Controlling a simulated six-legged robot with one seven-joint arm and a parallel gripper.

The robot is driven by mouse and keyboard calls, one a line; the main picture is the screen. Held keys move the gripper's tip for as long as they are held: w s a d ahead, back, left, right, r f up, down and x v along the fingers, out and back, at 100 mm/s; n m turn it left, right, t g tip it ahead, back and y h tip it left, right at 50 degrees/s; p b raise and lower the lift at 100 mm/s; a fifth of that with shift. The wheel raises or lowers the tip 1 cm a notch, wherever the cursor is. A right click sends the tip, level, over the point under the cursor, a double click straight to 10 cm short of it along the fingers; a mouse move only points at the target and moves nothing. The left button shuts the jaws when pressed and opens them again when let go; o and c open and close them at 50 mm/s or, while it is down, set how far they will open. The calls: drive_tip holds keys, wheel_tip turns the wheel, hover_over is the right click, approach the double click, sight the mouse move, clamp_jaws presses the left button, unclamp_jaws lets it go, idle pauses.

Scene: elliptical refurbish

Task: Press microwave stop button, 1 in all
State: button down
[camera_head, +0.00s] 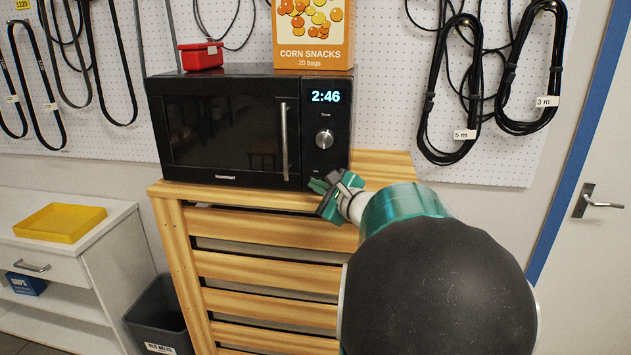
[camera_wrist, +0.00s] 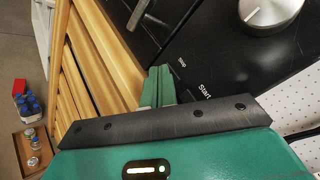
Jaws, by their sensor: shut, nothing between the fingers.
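The black microwave (camera_head: 225,125) stands on a slatted wooden cabinet in the head view, its door closed. Its right-hand control panel has a lit display (camera_head: 325,97) reading 2:46 and a silver dial (camera_head: 324,140). My gripper (camera_head: 324,192) is at the lower right of its front, by the panel's bottom edge. In the wrist view the shut green fingers (camera_wrist: 158,84) show just below a small "Stop" label (camera_wrist: 181,63) and left of a "Start" label (camera_wrist: 204,92). They hold nothing. I cannot tell whether they touch the panel. The stop button's outline is not clear.
The microwave's vertical door handle (camera_head: 284,142) projects left of the panel. A red box (camera_head: 201,56) and a corn snacks box (camera_head: 313,35) stand on top. The wooden cabinet (camera_head: 262,268) is below. Coiled cables (camera_head: 455,90) hang on the pegboard to the right.

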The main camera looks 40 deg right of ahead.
drive_tip(key=shift+s+a, duration=0.4)
drive_tip(key=shift+a, duration=0.1)
drive_tip(key=s+a, duration=0.1)
drive_tip(key=a, duration=0.1)
drive_tip(key=s+a, duration=0.2)
idle(0.4)
idle(0.7)
